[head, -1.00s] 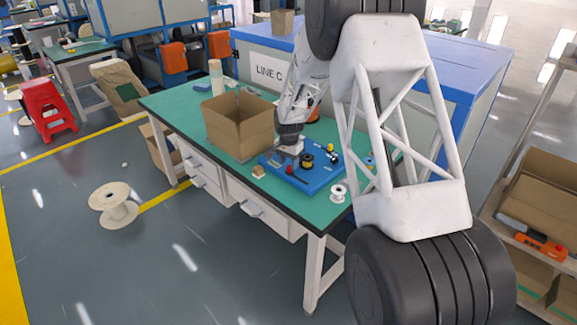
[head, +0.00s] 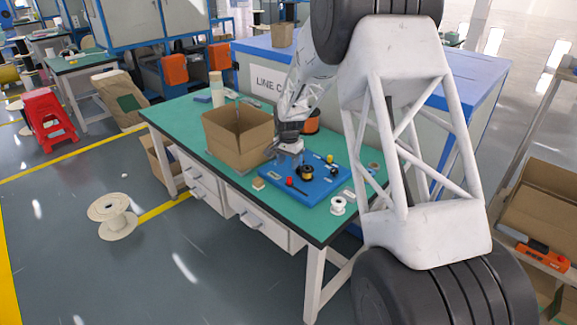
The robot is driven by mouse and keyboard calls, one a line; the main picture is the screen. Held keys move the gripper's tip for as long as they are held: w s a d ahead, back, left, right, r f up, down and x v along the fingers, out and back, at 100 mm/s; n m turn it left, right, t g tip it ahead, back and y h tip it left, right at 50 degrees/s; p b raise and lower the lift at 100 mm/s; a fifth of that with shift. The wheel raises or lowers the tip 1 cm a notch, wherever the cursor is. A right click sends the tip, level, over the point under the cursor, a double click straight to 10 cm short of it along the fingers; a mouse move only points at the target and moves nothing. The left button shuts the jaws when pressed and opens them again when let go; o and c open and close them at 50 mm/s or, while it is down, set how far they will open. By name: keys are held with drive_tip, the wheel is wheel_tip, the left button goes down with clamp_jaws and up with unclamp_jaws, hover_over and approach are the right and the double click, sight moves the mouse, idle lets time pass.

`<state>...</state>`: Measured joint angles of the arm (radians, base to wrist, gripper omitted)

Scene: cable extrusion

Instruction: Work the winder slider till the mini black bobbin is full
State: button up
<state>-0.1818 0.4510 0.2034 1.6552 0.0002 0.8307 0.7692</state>
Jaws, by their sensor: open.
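A blue winder board (head: 318,192) lies on the green bench top. A small black bobbin with yellow on it (head: 306,173) sits near the board's middle. A red knob (head: 290,182), which looks like the slider's handle, stands at the board's front left. A yellow knob (head: 330,158) and a small dark round part (head: 334,171) are further right. My gripper (head: 287,164) is over the board's left back edge, behind the red knob and left of the bobbin. It is open and appears apart from both. Its fingers are too small to make out well, and how full the bobbin is cannot be told.
An open cardboard box (head: 238,133) stands close left of my gripper. A white spool (head: 338,206) and a small tan block (head: 258,184) are near the bench's front edge. An orange-and-black item (head: 312,122) is behind my gripper. The left bench top (head: 180,120) has free room.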

sight(289, 177)
drive_tip(key=shift+s+d, duration=0.15)
idle(0.3)
drive_tip(key=shift+f, duration=0.15)
drive_tip(key=shift+f, duration=3.8)
clamp_jaws()
